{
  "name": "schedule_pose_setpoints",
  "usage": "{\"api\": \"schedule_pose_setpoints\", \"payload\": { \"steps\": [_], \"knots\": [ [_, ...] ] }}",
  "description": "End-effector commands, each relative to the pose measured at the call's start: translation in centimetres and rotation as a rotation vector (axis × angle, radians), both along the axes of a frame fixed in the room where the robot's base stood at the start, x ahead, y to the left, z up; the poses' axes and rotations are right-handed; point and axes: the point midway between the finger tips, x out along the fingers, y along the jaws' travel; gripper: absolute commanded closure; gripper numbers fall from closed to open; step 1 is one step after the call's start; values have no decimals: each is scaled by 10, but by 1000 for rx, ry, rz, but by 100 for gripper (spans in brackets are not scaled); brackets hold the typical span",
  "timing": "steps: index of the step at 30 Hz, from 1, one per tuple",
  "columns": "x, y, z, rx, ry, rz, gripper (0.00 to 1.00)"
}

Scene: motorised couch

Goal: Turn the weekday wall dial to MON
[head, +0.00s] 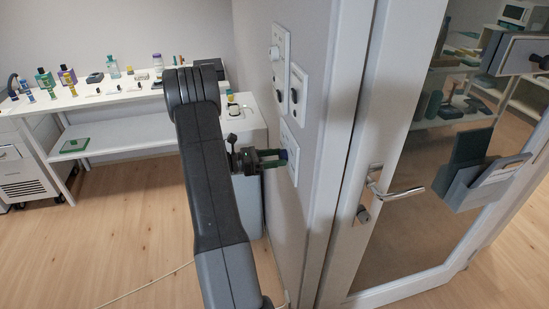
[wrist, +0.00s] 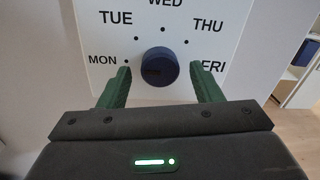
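The weekday dial is a white wall plate (wrist: 100,22) with a round dark blue knob (wrist: 160,66). MON is at lower left, TUE and WED above, THU and FRI to the right. A dark mark shows on the knob's left part; I cannot tell which day it points to. In the head view the dial plate (head: 291,170) is the lowest one on the wall, its knob partly hidden by my gripper (head: 272,159). In the wrist view my gripper (wrist: 160,82) is open, its green fingers on either side of the knob with gaps between.
Two more control plates (head: 280,58) (head: 297,93) are on the wall above the dial. A door with a lever handle (head: 395,193) stands to the right. A shelf with bottles (head: 113,68) is at the back left; open wooden floor lies left.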

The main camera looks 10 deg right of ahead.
Motion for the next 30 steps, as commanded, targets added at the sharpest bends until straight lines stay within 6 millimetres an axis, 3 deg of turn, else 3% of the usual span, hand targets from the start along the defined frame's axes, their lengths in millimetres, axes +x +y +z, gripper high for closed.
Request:
{"api": "schedule_pose_setpoints", "payload": {
  "steps": [7,11,24,30],
  "knots": [
    [1,3,1,-1,-2,1,41],
    [1,16,0,0,-3,3,41],
    [2,109,-1,0,-3,4,41],
    [2,133,0,-1,-2,2,41]
  ]
}}
